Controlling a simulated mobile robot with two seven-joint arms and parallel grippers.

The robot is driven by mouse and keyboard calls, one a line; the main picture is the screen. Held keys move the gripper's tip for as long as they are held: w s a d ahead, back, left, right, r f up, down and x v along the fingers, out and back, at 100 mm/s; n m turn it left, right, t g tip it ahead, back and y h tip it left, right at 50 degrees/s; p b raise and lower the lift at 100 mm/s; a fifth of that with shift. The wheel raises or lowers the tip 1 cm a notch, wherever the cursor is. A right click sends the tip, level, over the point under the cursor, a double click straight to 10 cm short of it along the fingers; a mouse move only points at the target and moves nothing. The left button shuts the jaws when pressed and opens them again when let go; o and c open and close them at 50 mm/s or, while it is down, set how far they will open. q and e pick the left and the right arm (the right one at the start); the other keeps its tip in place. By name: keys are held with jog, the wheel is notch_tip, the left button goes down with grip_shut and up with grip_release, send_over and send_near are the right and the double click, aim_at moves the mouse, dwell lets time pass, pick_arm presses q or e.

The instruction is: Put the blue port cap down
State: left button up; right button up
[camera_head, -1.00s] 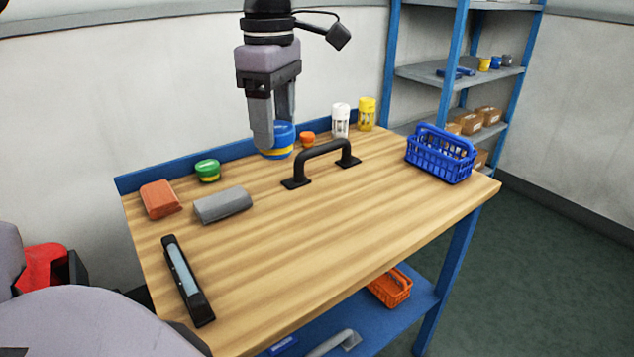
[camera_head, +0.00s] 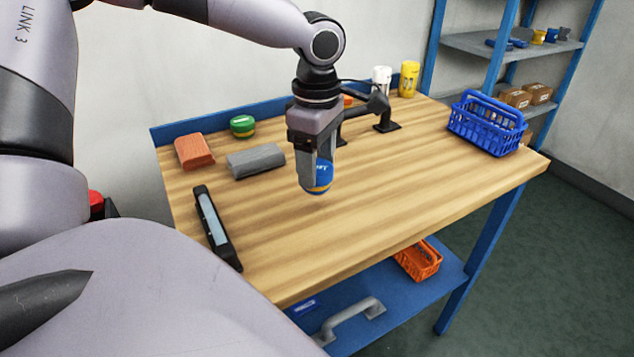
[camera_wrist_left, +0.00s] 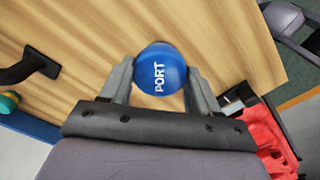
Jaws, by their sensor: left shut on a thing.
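The wooden bench top (camera_head: 400,180) is bare around the cap. My right gripper is not in view.
A black handle (camera_head: 387,126) stands behind my left gripper, partly hidden. A grey block (camera_head: 256,161), orange block (camera_head: 194,151) and green cap (camera_head: 242,126) lie to the left. A black tool with a pale bar (camera_head: 214,226) lies front left. A blue basket (camera_head: 487,124) stands at right.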

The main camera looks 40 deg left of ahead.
pick_arm(q)
jog(key=shift+f+b, duration=0.3)
jog(key=shift+f, duration=1.85)
jog(key=shift+f, duration=0.1)
jog(key=o, duration=1.2)
notch_tip(320, 180, up, 12)
jog(key=shift+r+p, duration=0.15)
jog(key=shift+p, duration=0.75)
